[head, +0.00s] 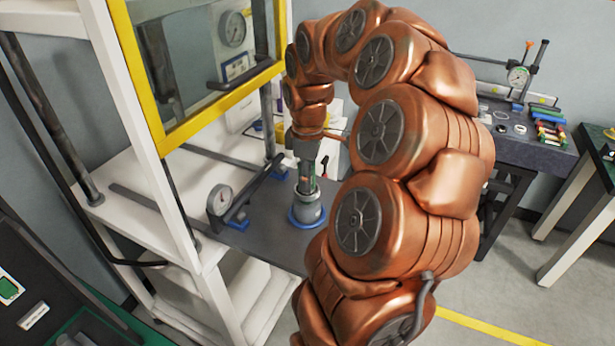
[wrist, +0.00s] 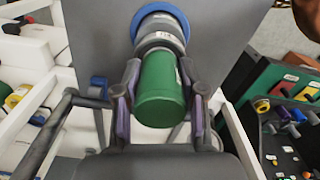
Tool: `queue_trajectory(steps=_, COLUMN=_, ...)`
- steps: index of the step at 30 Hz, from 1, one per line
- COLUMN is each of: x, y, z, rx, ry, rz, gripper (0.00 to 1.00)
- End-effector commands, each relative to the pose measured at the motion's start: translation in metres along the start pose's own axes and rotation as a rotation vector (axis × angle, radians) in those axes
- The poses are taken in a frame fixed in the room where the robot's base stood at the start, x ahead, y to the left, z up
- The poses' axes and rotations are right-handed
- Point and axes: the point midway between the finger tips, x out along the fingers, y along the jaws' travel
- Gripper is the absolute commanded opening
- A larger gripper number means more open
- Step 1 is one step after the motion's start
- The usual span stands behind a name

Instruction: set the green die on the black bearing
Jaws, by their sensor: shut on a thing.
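The green die (wrist: 161,92) is a smooth green cylinder, held between the two fingers of my gripper (wrist: 162,98) in the wrist view. Directly below is a grey cylindrical stand (head: 307,208) with a blue base ring. In the wrist view this stand (wrist: 158,26) shows just beyond the die, with a dark band (wrist: 160,42) near its top that may be the black bearing. I cannot tell whether the die touches it.
The stand sits on a dark plate (head: 262,232) beside a white frame with a yellow-edged window (head: 215,100). A bench with small parts (head: 520,130) is at the back right.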

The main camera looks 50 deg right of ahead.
Motion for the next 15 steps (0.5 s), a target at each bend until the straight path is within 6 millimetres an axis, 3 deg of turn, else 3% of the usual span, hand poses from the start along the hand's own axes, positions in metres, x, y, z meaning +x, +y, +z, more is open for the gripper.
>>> queue_trajectory(steps=15, x=0.0041, y=0.0002, z=0.0, rx=0.0, ry=0.0, rz=0.001, gripper=0.0)
